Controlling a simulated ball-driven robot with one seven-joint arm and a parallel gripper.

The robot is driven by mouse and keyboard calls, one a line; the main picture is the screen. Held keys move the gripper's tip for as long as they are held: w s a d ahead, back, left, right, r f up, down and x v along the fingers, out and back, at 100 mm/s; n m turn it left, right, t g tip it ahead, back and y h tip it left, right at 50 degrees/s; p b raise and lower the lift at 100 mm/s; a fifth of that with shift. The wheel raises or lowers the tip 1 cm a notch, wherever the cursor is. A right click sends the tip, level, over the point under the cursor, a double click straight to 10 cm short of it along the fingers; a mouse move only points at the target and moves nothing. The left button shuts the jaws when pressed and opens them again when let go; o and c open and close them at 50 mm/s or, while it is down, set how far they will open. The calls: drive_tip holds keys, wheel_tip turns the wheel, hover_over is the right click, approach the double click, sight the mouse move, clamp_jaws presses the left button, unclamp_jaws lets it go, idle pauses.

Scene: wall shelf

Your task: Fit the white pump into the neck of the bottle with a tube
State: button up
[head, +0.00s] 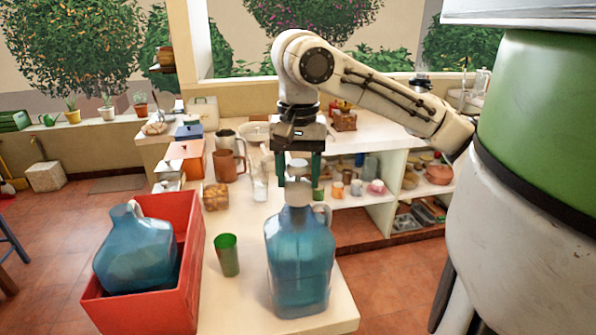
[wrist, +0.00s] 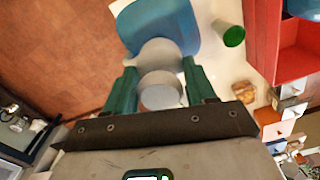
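A blue bottle (head: 300,262) with a side handle stands upright at the table's front end. Its top shows beyond my fingers in the wrist view (wrist: 165,18). My gripper (head: 299,172) points down over it, with green fingers on either side of the white pump (head: 297,167). In the wrist view the pump (wrist: 160,92) sits between the fingertips, apparently gripped. A pale round part (head: 298,192) lies between pump and bottle, at the neck. I cannot tell whether the pump is seated in the neck. No tube is clearly visible.
A red crate (head: 187,262) at left holds another blue bottle (head: 137,250), tilted. A green cup (head: 227,256) stands between crate and standing bottle. Brown mugs (head: 228,165), a glass (head: 259,180) and boxes crowd the table behind. Open shelves (head: 383,212) are at right.

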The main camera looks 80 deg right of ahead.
drive_tip(key=o, duration=0.4)
drive_tip(key=shift+o, duration=0.2)
wheel_tip(320, 180, up, 11)
drive_tip(key=shift+f, duration=0.1)
idle(0.3)
idle(0.7)
